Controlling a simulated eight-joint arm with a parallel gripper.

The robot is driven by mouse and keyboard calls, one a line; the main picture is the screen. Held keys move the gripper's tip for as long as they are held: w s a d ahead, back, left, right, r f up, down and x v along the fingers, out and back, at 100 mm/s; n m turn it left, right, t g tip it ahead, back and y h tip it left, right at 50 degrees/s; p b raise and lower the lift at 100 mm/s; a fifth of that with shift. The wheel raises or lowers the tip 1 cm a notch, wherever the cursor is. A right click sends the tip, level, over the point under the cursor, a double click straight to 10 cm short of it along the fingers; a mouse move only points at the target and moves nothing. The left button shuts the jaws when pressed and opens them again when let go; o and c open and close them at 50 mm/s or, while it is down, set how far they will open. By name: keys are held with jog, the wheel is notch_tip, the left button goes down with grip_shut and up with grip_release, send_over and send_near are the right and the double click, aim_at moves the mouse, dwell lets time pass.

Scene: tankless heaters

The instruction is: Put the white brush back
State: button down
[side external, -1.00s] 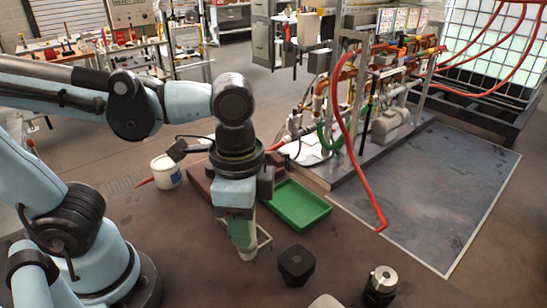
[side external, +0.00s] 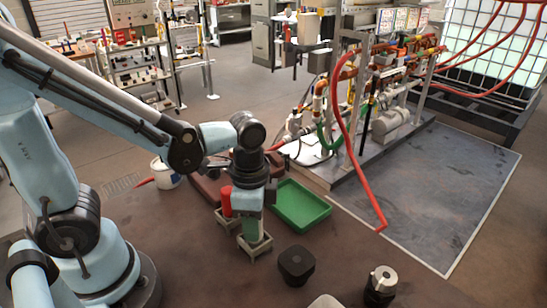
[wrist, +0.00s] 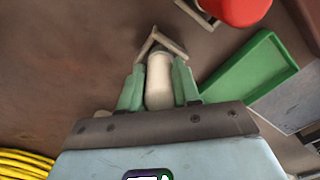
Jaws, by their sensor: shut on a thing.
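The white brush (wrist: 159,82) shows in the wrist view as a pale, rounded body between the two green fingers. My gripper (wrist: 159,88) is shut on it. In the side view my gripper (side external: 251,229) points down over a small beige holder (side external: 258,248), and the fingers hide most of the brush. In the wrist view the holder's bars (wrist: 157,42) form an angled frame around the brush's far end. I cannot tell whether the brush rests in the holder or hangs just above it.
A red object (side external: 226,200) stands in a similar holder (side external: 227,220) to the left. A green tray (side external: 300,207) lies close on the right. A black block (side external: 296,264) and a silver-topped black item (side external: 381,284) stand in front. A white bucket (side external: 165,172) is behind.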

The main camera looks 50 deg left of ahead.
jog(key=shift+f, duration=0.25)
jog(key=c, duration=0.8)
grip_release()
jog(key=shift+f, duration=0.1)
notch_tip(320, 180, up, 12)
jog(key=shift+r, duration=0.1)
jog(key=w+a+f+n+t, duration=0.2)
jog(key=a+n+t, duration=0.4)
jog(key=n, duration=0.3)
jog(key=shift+w+a+f+t, duration=0.2)
jog(key=shift+w+f+t, duration=0.1)
jog(key=shift+f+t, duration=0.3)
